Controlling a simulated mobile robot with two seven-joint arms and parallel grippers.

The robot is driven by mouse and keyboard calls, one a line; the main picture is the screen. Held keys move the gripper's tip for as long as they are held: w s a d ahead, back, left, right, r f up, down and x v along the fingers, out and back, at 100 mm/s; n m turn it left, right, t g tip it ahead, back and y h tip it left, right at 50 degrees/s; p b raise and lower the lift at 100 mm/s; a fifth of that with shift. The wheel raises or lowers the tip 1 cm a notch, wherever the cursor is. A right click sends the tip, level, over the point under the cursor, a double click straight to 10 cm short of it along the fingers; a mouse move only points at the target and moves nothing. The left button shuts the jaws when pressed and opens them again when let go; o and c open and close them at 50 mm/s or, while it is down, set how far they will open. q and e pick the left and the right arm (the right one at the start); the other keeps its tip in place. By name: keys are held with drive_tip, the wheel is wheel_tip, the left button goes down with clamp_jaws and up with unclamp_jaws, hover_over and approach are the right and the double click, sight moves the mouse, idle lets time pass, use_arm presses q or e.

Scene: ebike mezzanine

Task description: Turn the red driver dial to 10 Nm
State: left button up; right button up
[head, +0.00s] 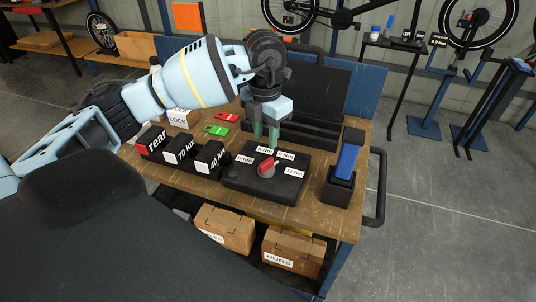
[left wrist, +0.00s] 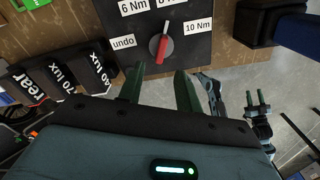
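The red driver dial (head: 267,166) sits on a dark panel (head: 265,187) on the workbench. In the left wrist view the dial (left wrist: 161,46) is a red bar on a grey round base, its white end pointing up and slightly right, toward the partly cut-off label between 6 Nm and 10 Nm. The 10 Nm label (left wrist: 198,26) is right of it. My left gripper (head: 265,136) is open and empty above the panel's back edge, with its two green fingers apart (left wrist: 158,82). My right gripper (left wrist: 257,100) shows small in the left wrist view, its green fingers apart and empty.
Labelled black blocks (head: 180,150) stand left of the panel. A blue-handled tool (head: 347,161) stands in a black holder at right. Red (head: 227,117) and green (head: 215,130) tags lie behind the blocks. An open dark case (head: 315,95) stands at the back.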

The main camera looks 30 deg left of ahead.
sight(266, 161)
use_arm(q)
drive_tip(key=shift+d+f, duration=0.1)
drive_tip(key=shift+f, duration=3.85)
drive_tip(key=shift+c, duration=0.3)
clamp_jaws()
